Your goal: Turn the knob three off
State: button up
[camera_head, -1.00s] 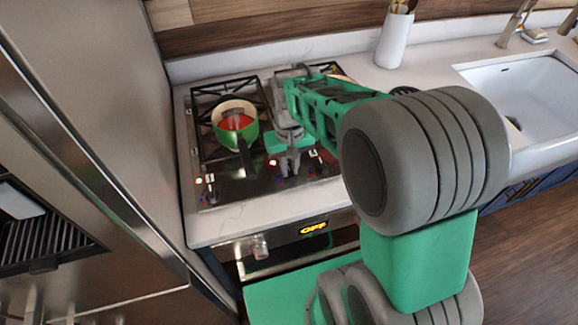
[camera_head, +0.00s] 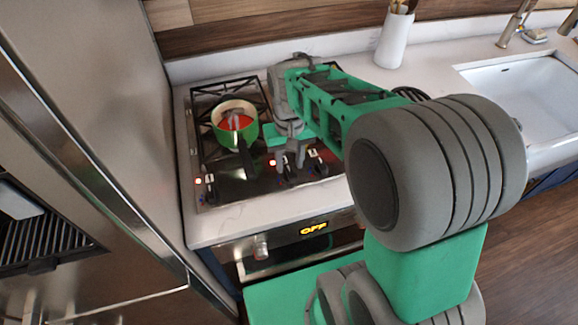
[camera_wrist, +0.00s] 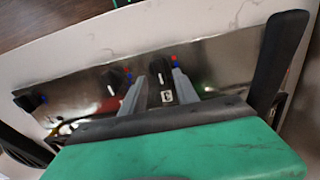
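The stove's front panel carries a row of dark knobs with small red and blue marks. In the head view one knob (camera_head: 210,190) is at the left, and another knob (camera_head: 318,162) is right of my gripper (camera_head: 290,160). In the wrist view my gripper (camera_wrist: 159,72) has its two grey fingers apart, with a dark knob (camera_wrist: 164,78) showing in or behind the gap. I cannot tell if they touch it. Two more knobs (camera_wrist: 113,78) and (camera_wrist: 30,102) lie to the left. Which one is knob three is not readable.
A green pan (camera_head: 222,125) with red contents sits on the left burners, its dark handle (camera_head: 246,160) reaching toward the panel. The handle (camera_wrist: 280,60) is right of my fingers in the wrist view. The oven display (camera_head: 313,228) reads OFF. A sink (camera_head: 525,95) is at right.

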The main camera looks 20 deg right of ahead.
aim_at(290, 170)
notch_tip(290, 170, up, 6)
jog(key=shift+f+b, duration=0.25)
jog(key=shift+b, duration=0.05)
